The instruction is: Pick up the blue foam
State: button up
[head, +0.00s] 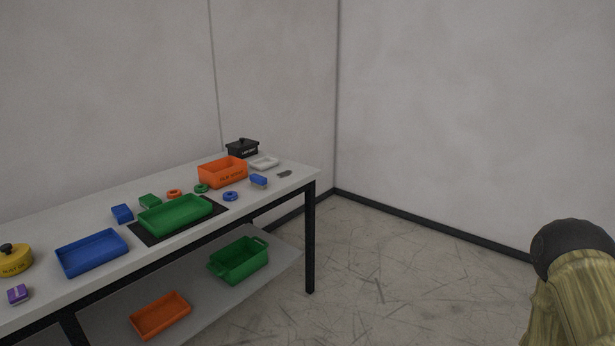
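Two small blue blocks on the long grey table could be the blue foam; I cannot tell which. One blue block (122,213) lies behind the blue tray, left of a green block. The other blue block (259,180), with a paler underside, lies near the table's right end, right of the orange bin. Both are small and far off in the head view. My gripper is not in view.
The table (296,176) also holds a blue tray (92,252), a green tray (160,218) on a black mat, an orange bin (222,173), coloured rings, a black lidded box (242,149) and a yellow pot (15,262). Its lower shelf holds two bins. Floor right of it is clear.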

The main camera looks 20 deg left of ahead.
aim_at(122, 213)
jog(key=u, duration=0.95)
jog(key=i, duration=0.85)
jog(key=u, duration=0.85)
